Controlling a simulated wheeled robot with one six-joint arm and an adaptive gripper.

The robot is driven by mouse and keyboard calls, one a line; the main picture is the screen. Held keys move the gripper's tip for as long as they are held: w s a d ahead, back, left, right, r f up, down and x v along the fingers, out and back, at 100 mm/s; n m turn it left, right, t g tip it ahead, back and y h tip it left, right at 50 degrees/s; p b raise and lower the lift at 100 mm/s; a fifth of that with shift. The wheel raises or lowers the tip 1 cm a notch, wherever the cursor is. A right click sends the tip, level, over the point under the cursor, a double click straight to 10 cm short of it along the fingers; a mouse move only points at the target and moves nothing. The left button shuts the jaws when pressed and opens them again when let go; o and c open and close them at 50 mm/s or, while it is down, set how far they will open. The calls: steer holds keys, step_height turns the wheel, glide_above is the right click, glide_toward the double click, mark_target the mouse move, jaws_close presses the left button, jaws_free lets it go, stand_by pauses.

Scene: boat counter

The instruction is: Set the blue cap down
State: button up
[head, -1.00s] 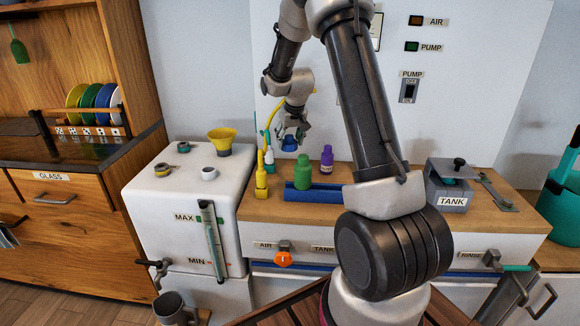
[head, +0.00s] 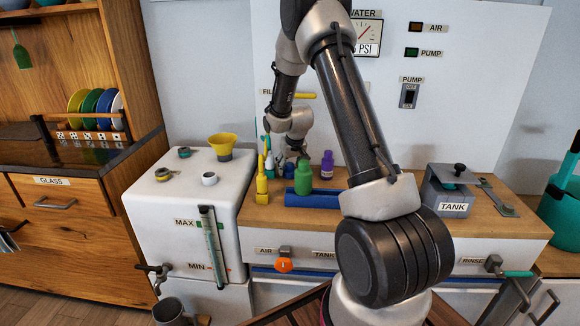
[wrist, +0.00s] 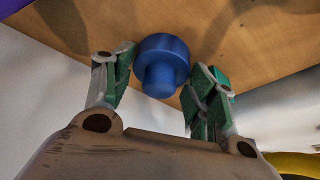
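The blue cap (wrist: 162,65) is between the two fingertips of my gripper (wrist: 164,75) in the wrist view, its narrower end toward the camera. In the head view my gripper (head: 290,158) is low over the back left of the wooden counter (head: 400,200), behind the green bottle (head: 303,178). The cap is mostly hidden there. Whether its underside touches the wood is hard to tell.
A blue tray (head: 315,200) lies in front, by the green bottle. A purple bottle (head: 327,165) stands to the right and a yellow bottle (head: 262,185) to the left.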

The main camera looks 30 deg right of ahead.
steer(key=shift+o, duration=0.3)
steer(key=shift+r, duration=0.3)
steer(key=s+a+r, duration=0.3)
steer(key=s+r, duration=0.5)
steer(key=r, duration=0.3)
steer(key=s+a+r, duration=0.2)
steer(key=s+r, duration=0.5)
steer(key=r, duration=0.4)
steer(key=s+a+r+n, duration=0.1)
steer(key=s+a+r, duration=0.1)
steer(key=s, duration=1)
steer(key=s+a+r+n, duration=0.1)
steer(key=s+a+r, duration=0.1)
steer(key=s, duration=1.1)
steer(key=shift+s+a+r+y, duration=0.3)
steer(key=shift+a+r+y, duration=0.1)
steer(key=shift+a, duration=0.1)
